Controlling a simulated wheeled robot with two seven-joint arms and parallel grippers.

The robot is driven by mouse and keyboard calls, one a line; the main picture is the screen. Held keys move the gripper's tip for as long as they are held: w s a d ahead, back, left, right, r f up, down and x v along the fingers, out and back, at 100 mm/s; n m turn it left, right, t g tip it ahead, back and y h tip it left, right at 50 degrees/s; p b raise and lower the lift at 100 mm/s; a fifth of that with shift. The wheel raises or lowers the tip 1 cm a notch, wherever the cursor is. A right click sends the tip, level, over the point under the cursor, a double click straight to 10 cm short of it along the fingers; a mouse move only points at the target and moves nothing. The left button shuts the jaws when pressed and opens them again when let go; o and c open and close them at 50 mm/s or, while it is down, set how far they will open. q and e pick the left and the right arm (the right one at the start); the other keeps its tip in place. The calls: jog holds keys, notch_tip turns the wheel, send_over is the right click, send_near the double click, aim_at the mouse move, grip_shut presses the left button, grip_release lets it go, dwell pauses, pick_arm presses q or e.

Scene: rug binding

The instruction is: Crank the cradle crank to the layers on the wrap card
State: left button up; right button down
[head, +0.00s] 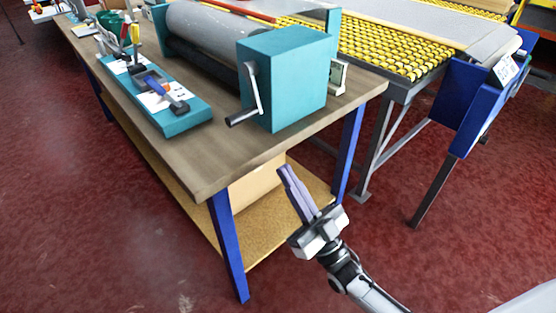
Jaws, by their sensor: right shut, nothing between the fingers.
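The cradle (284,80) is a teal housing on the wooden workbench, with a grey roll (210,28) lying in it. The cradle crank (256,90) is a grey arm on the housing's front face; its dark handle (242,117) points down and to the left. I cannot tell which card is the wrap card: a small pale card or display (338,77) stands at the housing's right side, and its writing is too small to read. My right gripper (286,172) is shut and empty, in front of the bench's near edge, below and apart from the crank. My left gripper is out of view.
A teal rack (182,122) with tools and white cards lies on the bench, left of the cradle. A yellow roller conveyor (375,48) and a blue box (470,95) with a white label stand at the right. A cardboard box sits on the lower shelf. Red floor is open at right.

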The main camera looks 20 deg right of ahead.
notch_tip(320, 180, up, 7)
jog(key=s+d+g+h+p, duration=0.1)
jog(key=s+g+h+p, duration=0.1)
jog(key=s+g+p, duration=0.15)
jog(key=shift+g, duration=0.55)
jog(key=x, duration=0.4)
jog(key=f+x, duration=0.1)
jog(key=x, duration=0.3)
jog(key=f+b+x, duration=0.1)
jog(key=x, duration=0.4)
jog(key=shift+w+f, duration=0.25)
jog(key=shift+w, duration=0.1)
jog(key=shift+w+a+f, duration=0.15)
jog(key=shift+w+f, duration=0.05)
jog(key=shift+w, duration=0.2)
